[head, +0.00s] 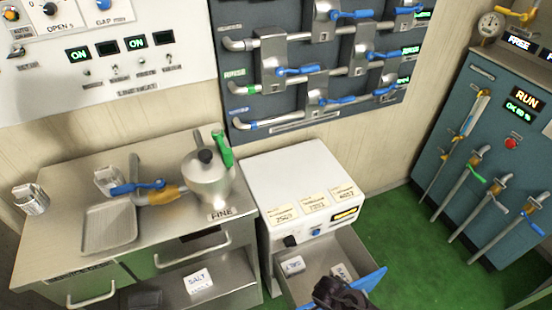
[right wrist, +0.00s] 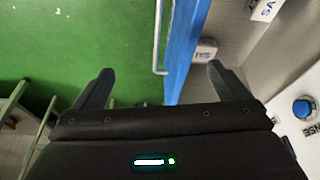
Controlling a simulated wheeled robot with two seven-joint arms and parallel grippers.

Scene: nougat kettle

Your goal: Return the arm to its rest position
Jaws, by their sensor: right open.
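My right gripper (head: 340,292) is at the bottom edge of the head view, in front of the open drawer of the white machine. In the right wrist view its two dark fingers (right wrist: 160,68) are spread wide with nothing held. The drawer's blue front panel (right wrist: 187,40) runs through the space between the fingers there; I cannot tell whether they touch it. In the head view the blue panel (head: 370,284) shows to the right of the gripper. My left gripper is not in view.
White boxes (head: 293,265) lie in the open drawer. A metal kettle (head: 208,182) with a green handle stands on the steel counter (head: 75,190). A valve panel (head: 250,110) hangs behind, and a lever cabinet (head: 450,120) stands right. Green floor (head: 415,250) is clear between.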

